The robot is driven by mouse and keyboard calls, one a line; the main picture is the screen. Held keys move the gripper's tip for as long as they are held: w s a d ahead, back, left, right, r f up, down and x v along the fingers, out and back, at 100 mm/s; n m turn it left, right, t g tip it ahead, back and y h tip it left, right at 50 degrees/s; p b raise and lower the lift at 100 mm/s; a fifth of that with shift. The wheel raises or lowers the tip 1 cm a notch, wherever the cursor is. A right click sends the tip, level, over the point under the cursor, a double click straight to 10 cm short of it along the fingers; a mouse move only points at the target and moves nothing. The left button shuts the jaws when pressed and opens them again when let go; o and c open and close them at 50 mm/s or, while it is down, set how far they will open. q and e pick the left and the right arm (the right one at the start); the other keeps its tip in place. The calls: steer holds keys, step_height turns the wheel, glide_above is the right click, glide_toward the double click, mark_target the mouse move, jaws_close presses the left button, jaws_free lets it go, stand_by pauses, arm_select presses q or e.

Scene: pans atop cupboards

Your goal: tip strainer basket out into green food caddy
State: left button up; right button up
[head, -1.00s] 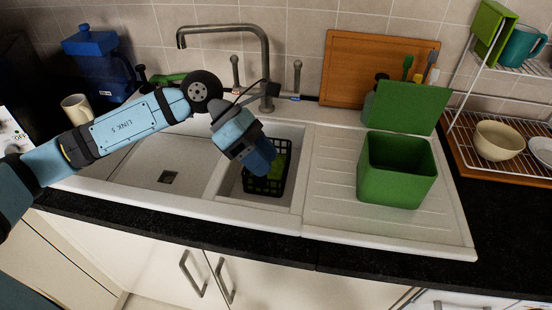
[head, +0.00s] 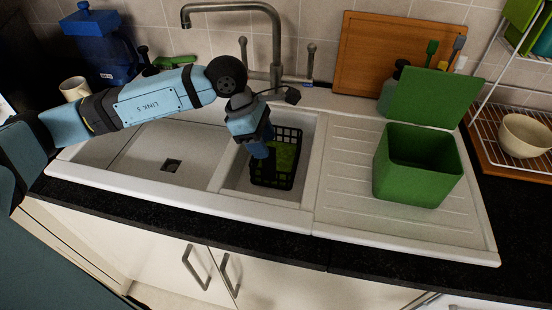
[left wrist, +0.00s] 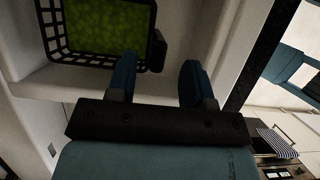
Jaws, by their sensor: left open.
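The strainer basket (head: 289,170) is a black mesh basket with green contents, standing in the small sink bowl. In the left wrist view the basket (left wrist: 73,45) is at the upper left, with green stuff filling it and a dark block on its right side. My left gripper (head: 258,152) is at the basket's left side in the head view. In the left wrist view my left gripper (left wrist: 158,80) has its two blue fingers apart with nothing between them. The green food caddy (head: 410,185) stands on the drainboard with its lid up; its inside looks empty. My right gripper is not in view.
The tall tap (head: 277,45) rises behind the sink. A wooden board (head: 385,55) leans on the wall behind the caddy. A dish rack (head: 490,125) stands at the right. The drainboard (head: 343,185) between bowl and caddy is clear.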

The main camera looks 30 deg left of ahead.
arm_select(q)
glide_above(272, 180)
steer(key=shift+w+a+f, duration=0.1)
steer(key=shift+w+f, duration=0.1)
steer(key=shift+f, duration=1)
steer(key=shift+w+a+f, duration=0.1)
steer(key=shift+w+f, duration=0.1)
steer(key=shift+f, duration=1)
